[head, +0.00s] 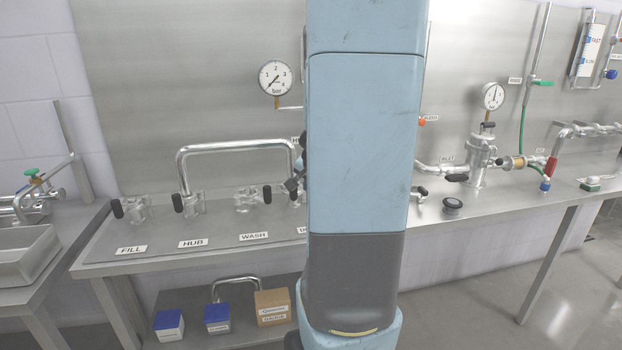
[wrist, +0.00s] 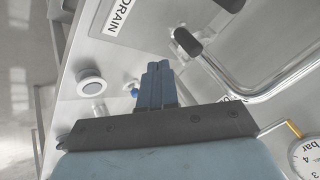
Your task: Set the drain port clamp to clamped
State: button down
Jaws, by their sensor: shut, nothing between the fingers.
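The DRAIN label (wrist: 122,15) is at the top of the wrist view. A black clamp handle (wrist: 187,42) lies near it, beside the end of a bent steel pipe (wrist: 222,82); I take it as the drain port clamp. The port body is mostly cut off or hard to make out, so I cannot tell how the clamp is set. My gripper (wrist: 158,66) is shut and empty, its fingertips apart from the handle in the picture, below and left of it. In the head view my arm hides most of the drain port area.
In the head view, the FILL (head: 132,250), HUB (head: 193,243) and WASH (head: 254,236) labels line the bench front. The bent pipe (head: 235,147) arches above it. A pressure gauge (head: 275,78) hangs behind. A round black-topped fitting (head: 452,205) stands right of my arm.

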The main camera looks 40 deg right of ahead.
jog(key=shift+v, duration=2.15)
jog(key=shift+a, duration=0.1)
jog(key=s+a+r+n+y, duration=0.2)
jog(key=a+r+n, duration=0.2)
jog(key=a, duration=0.5)
jog(key=s+a+r+n+y, duration=0.1)
jog(key=s+a+r+n, duration=0.2)
jog(key=a, duration=0.6)
jog(key=s+a+r+n+g, duration=0.1)
jog(key=s+a+r+n, duration=0.2)
jog(key=s+a+n, duration=0.4)
jog(key=s+a, duration=0.1)
jog(key=s, duration=0.2)
jog(key=shift+a, duration=0.3)
jog(key=c, duration=1.8)
grip_release()
jog(key=shift+c, duration=0.2)
